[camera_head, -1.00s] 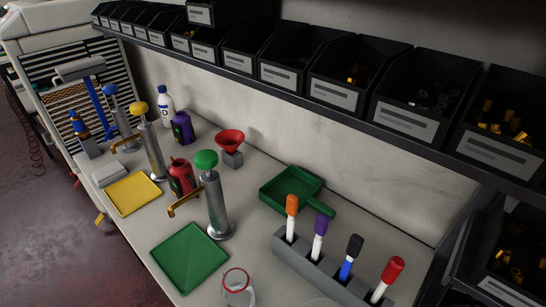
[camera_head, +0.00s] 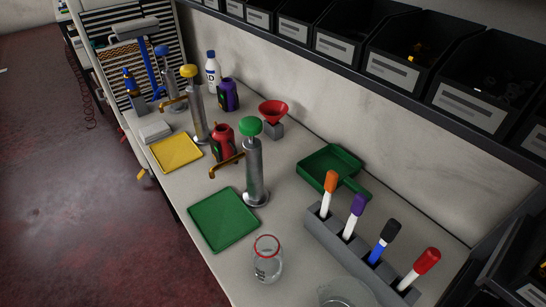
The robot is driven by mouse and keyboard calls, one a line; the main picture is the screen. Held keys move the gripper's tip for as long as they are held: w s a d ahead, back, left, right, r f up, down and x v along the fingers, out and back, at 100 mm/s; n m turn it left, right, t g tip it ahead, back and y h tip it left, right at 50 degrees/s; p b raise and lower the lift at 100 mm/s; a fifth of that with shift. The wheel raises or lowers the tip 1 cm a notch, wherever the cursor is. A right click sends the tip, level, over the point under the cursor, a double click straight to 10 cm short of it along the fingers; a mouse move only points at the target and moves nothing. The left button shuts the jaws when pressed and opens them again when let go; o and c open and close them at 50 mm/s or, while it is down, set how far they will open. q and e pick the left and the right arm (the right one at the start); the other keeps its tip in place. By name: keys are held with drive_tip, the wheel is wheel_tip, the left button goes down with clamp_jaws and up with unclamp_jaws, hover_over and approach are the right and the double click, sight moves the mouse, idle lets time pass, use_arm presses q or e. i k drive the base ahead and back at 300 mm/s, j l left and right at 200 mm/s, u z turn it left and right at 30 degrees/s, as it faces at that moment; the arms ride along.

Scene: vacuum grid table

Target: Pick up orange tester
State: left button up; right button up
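The orange tester (camera_head: 328,193) has an orange cap and a white body. It stands slightly tilted in the leftmost slot of a long grey holder (camera_head: 343,254) at the front right of the table. A purple-capped tester (camera_head: 354,215), a black-capped one with a blue body (camera_head: 383,242) and a red-capped one (camera_head: 419,268) stand in the same holder to its right. Neither of my grippers shows in the head view.
A glass jar with a red rim (camera_head: 267,260) stands left of the holder, and a clear round dish (camera_head: 345,294) is at the bottom edge. A green tray (camera_head: 223,219), a green-topped metal dispenser (camera_head: 254,170) and a green scoop (camera_head: 331,168) are nearby. Black bins (camera_head: 400,60) overhang the back.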

sight(332, 179)
drive_tip(key=i+j+z, duration=0.45)
drive_tip(key=j+z, duration=0.25)
drive_tip(key=i+j+z, duration=0.15)
drive_tip(key=z, duration=0.2)
drive_tip(key=j+z, duration=0.3)
drive_tip(key=j, duration=0.2)
drive_tip(key=i+j+z, duration=0.1)
drive_tip(key=j+z, duration=0.25)
drive_tip(key=j, duration=0.1)
